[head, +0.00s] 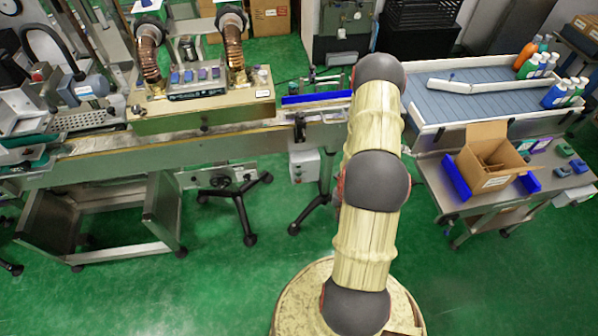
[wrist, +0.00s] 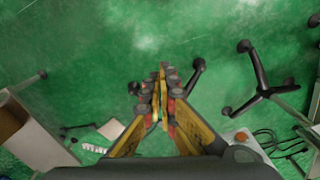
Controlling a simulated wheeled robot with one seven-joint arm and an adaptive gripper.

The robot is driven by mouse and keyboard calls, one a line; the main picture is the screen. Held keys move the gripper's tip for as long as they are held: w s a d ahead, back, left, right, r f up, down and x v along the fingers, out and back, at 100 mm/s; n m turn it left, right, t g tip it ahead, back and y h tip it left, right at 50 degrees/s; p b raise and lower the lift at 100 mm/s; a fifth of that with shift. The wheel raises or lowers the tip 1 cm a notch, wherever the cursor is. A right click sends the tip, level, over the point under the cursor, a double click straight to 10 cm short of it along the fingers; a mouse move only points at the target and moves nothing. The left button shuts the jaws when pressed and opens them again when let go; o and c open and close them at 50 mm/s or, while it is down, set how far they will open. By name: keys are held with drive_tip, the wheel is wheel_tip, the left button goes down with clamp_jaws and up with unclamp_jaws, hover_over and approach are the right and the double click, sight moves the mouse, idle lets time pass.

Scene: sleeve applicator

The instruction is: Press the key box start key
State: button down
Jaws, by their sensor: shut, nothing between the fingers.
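My gripper (wrist: 163,85) is in the wrist view, its yellow and dark fingers together and empty, pointing over green floor. In the head view my arm hides it. A small pale grey box (head: 304,166) hangs below the conveyor's front edge, left of my arm in the head view; it may be the key box, but no start key can be made out on it. In the wrist view a pale box with an orange-red knob (wrist: 241,136) lies at the lower right, apart from the fingers. I cannot tell whether it is the same box.
The conveyor (head: 230,145) with the sleeve machine (head: 205,108) runs across the left. At the right stand a roller table (head: 470,92) with bottles and a bench with an open carton (head: 492,160). Black stand legs (head: 243,205) rest on the floor. Green floor in front is clear.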

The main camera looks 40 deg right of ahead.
sight(299, 174)
drive_tip(key=w+a+f+m+t+y+p, duration=0.1)
drive_tip(key=w+a+f+m+t, duration=0.15)
drive_tip(key=f, duration=0.25)
drive_tip(key=w+a+f+m+t+p, duration=0.2)
drive_tip(key=f+t, duration=0.1)
drive_tip(key=f, duration=0.3)
drive_tip(key=w+r+m+t, duration=0.5)
drive_tip(key=w+r+t, duration=0.2)
drive_tip(key=w+r, duration=0.2)
drive_tip(key=shift+w+a+y, duration=0.4)
drive_tip(key=shift+w+a, duration=0.05)
drive_tip(key=shift+w, duration=0.7)
drive_tip(key=shift+w+m, duration=0.1)
drive_tip(key=shift+m, duration=0.15)
drive_tip(key=w+d+b, duration=0.2)
drive_tip(key=w+d, duration=0.2)
drive_tip(key=w, duration=0.3)
drive_tip(key=shift+w+d, duration=0.15)
drive_tip(key=shift+d, duration=0.15)
drive_tip(key=shift+w+d+b, duration=0.1)
drive_tip(key=shift+b, duration=0.3)
